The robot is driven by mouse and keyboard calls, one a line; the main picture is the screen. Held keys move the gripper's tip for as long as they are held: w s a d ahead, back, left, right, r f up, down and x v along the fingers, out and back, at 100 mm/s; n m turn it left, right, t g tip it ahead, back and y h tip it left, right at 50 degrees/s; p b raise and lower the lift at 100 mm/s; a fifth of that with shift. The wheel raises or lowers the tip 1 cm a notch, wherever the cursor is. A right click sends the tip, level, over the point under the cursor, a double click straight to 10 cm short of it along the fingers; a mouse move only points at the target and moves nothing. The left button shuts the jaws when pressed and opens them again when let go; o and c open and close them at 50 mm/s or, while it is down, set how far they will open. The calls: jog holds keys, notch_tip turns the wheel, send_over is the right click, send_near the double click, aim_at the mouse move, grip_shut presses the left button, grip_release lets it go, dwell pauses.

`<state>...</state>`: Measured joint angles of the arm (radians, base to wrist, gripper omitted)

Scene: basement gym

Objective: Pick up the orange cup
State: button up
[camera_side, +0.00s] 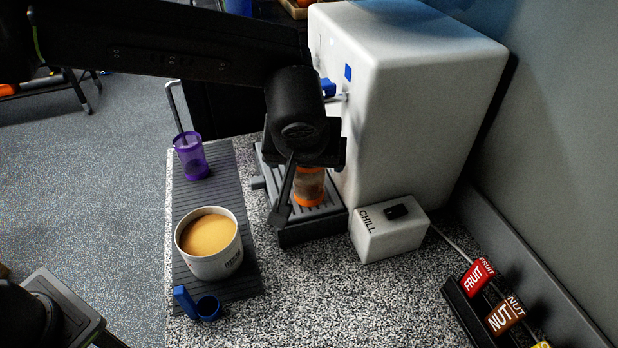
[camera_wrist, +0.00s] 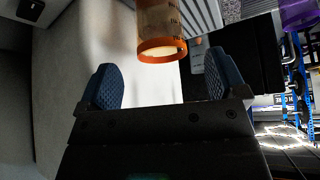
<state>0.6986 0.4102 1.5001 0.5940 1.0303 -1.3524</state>
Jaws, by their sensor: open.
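The orange cup (camera_side: 309,188) is a clear cup with orange bands. It stands on the grey slatted tray (camera_side: 318,222) of the white machine, partly hidden behind my gripper (camera_side: 302,165) in the side view. In the wrist view the cup (camera_wrist: 161,48) shows printed marks and an orange rim, just beyond my fingertips and roughly centred between them. My gripper (camera_wrist: 163,80) is open, with its two blue ridged fingers apart and nothing between them.
The white machine (camera_side: 415,70) stands close behind the tray. A white CHILL box (camera_side: 388,228) sits to its right. Speckled counter (camera_side: 350,300) is clear in front.

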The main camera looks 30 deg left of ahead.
aim_at(308, 170)
jog(key=shift+x, duration=3.55)
jog(key=shift+s+d+f, duration=0.1)
jog(key=shift+s, duration=0.05)
jog(key=shift+c, duration=0.2)
jog(key=c, duration=1.1)
